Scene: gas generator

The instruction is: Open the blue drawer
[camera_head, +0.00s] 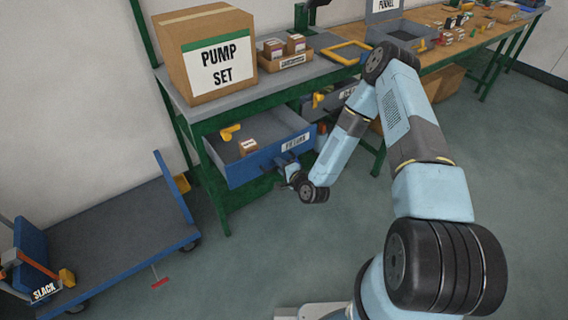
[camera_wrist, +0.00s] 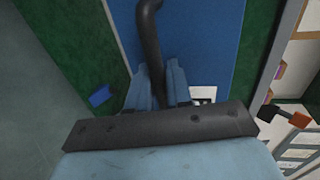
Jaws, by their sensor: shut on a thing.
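The blue drawer (camera_head: 240,172) stands pulled out from under the workbench, with its inside showing. It holds a small brown box and a yellow piece. A white label is on its front. My gripper (camera_head: 290,172) is at the drawer front, below the label. In the wrist view the light blue fingers (camera_wrist: 160,88) are shut on the dark curved handle (camera_wrist: 150,38), which runs along the blue drawer front (camera_wrist: 200,45). The part of the handle between the fingers is partly hidden.
A PUMP SET box (camera_head: 218,65) and a small parts tray (camera_head: 285,61) stand on the workbench (camera_head: 190,112). A grey drawer (camera_head: 312,108) to the right is partly out. A blue flat cart (camera_head: 115,230) stands at left. The floor in front is mostly clear.

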